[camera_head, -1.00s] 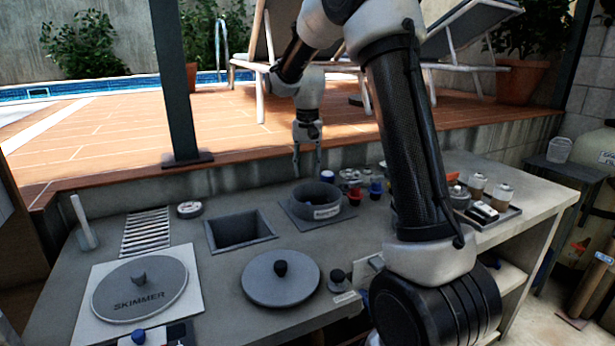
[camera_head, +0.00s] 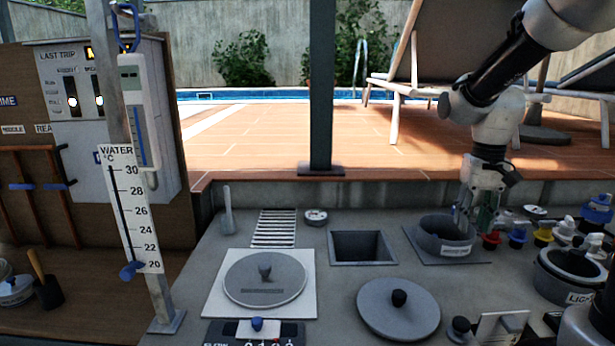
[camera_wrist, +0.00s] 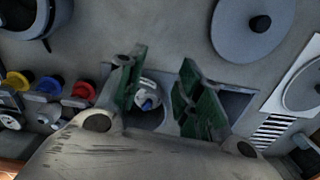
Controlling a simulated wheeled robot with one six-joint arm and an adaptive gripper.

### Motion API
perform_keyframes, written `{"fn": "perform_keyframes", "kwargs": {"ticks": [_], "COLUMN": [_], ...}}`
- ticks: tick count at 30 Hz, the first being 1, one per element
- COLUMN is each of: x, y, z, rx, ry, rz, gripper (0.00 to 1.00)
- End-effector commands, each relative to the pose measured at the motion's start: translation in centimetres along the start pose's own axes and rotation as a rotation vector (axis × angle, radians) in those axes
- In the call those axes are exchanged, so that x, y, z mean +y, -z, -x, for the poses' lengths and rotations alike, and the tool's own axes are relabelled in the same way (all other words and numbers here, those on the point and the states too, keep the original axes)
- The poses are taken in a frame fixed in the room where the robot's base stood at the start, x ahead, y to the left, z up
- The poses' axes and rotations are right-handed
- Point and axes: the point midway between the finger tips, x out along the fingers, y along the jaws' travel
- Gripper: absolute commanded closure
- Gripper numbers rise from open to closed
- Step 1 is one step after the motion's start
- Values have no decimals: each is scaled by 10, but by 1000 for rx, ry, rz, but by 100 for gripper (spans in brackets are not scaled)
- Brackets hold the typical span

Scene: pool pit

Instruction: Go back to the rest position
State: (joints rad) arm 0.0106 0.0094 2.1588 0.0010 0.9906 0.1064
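My gripper (camera_head: 470,215) hangs pointing down over the dark round pot (camera_head: 430,243) on the counter. Its green-padded fingers (camera_wrist: 160,80) are apart, seen from the wrist. A small whitish object with a blue part (camera_wrist: 148,98) shows between the fingers in the wrist view, seemingly lower down in the pot; neither finger clearly grips it. My arm reaches in from the upper right of the head view. How far the fingertips are above the pot is hard to tell.
Several coloured caps (camera_head: 517,237) stand right of the pot, with a larger pot labelled LIGHT (camera_head: 566,280) beyond. A square opening (camera_head: 362,247), a grey lid with a black knob (camera_head: 398,307) and a round lid on a white plate (camera_head: 265,280) lie left. A thermometer board (camera_head: 131,210) stands left.

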Motion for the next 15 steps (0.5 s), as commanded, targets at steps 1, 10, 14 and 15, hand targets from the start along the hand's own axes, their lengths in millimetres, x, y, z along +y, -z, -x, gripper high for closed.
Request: {"fn": "perform_keyframes", "kwargs": {"ticks": [1,10,14,15], "x": [2,14,16,16], "y": [-24,-143,-166,-170], "z": [10,34,42,45], "rx": [27,216,302,326], "ry": [3,13,18,20], "rz": [25,113,113,114], "gripper": [64,64,64,64]}}
